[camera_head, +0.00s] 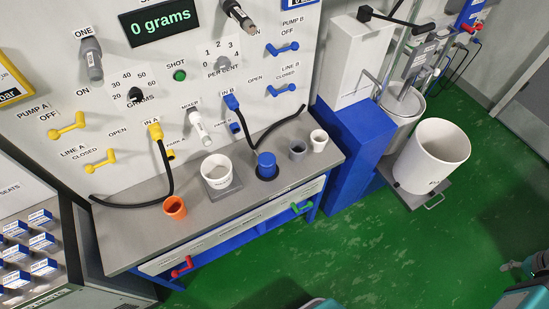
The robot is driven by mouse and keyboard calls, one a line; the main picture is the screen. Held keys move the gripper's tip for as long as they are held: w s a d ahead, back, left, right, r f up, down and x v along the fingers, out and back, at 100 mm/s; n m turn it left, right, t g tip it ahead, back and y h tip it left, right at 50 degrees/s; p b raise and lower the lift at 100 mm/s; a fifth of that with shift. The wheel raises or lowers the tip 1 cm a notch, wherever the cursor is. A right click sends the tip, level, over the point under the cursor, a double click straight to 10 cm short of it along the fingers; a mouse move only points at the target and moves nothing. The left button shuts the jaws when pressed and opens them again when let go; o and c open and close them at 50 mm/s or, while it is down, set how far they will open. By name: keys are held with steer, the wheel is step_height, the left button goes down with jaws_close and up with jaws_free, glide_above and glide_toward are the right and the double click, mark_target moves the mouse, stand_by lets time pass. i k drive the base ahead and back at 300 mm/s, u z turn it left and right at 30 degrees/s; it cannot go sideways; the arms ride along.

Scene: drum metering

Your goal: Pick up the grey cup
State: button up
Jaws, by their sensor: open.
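The grey cup (297,151) stands upright on the right part of the grey bench top (128,237), its open top showing a dark inside. It stands between a blue cylindrical thing (266,166) on its left and a small white cup (319,141) on its right, close to both. Nothing covers the grey cup. My gripper is not clearly in view. Only teal and grey parts of my own body show at the bottom edge and lower right corner, well away from the cup.
A larger white cup (217,172) stands on a square plate, and an orange cup (175,208) near the front edge. A white drum (433,156) stands right of the bench; green floor (390,245) is clear in front.

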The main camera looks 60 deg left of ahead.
mark_target(297, 148)
steer(key=k, duration=1.65)
steer(key=u, duration=1.7)
steer(key=i, duration=0.95)
steer(key=u, duration=0.05)
